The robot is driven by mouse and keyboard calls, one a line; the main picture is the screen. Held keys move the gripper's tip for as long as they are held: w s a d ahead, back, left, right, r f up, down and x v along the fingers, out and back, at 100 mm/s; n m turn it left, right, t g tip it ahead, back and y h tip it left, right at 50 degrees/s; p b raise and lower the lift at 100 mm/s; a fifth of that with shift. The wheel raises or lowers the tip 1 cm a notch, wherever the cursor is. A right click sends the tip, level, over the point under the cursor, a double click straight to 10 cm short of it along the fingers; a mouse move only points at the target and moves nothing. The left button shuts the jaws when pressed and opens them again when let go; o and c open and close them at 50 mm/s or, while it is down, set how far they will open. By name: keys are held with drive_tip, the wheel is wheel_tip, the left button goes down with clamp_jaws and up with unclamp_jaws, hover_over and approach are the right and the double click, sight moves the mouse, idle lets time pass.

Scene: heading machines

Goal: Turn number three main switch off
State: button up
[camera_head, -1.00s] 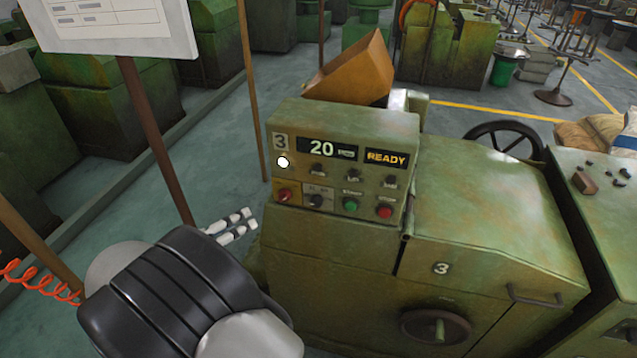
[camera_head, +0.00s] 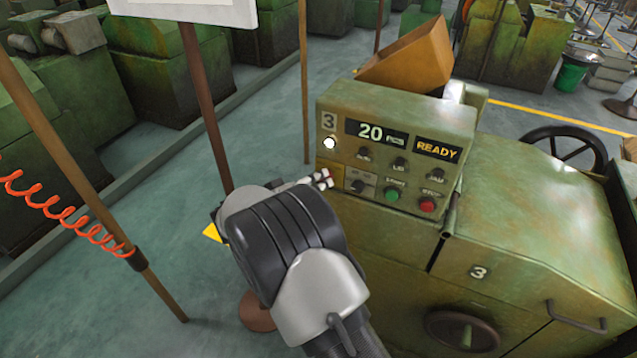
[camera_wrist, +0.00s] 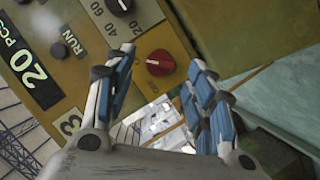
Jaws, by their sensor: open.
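Machine number three's control panel (camera_head: 352,163) carries a "3" plate, a display reading 20 and a READY sign. A red rotary knob with a pale mark (camera_wrist: 160,62) sits at the panel's edge in the wrist view, between my fingertips but farther off. In the head view only a bit of red shows at the panel's lower left, by my fingertips. My gripper (camera_head: 323,180) is open and empty just in front of that corner. Its two blue-and-white fingers (camera_wrist: 162,75) stand either side of the knob, with no clear contact.
A green button (camera_head: 391,195), a red button (camera_head: 427,204) and small black knobs (camera_head: 364,153) lie close by on the panel. A brown post (camera_head: 303,80) stands behind my gripper. A sign on a pole (camera_head: 205,100) stands to the left.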

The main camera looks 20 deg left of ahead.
drive_tip(key=shift+x, duration=1.1)
drive_tip(key=shift+c, duration=0.6)
drive_tip(key=c, duration=0.9)
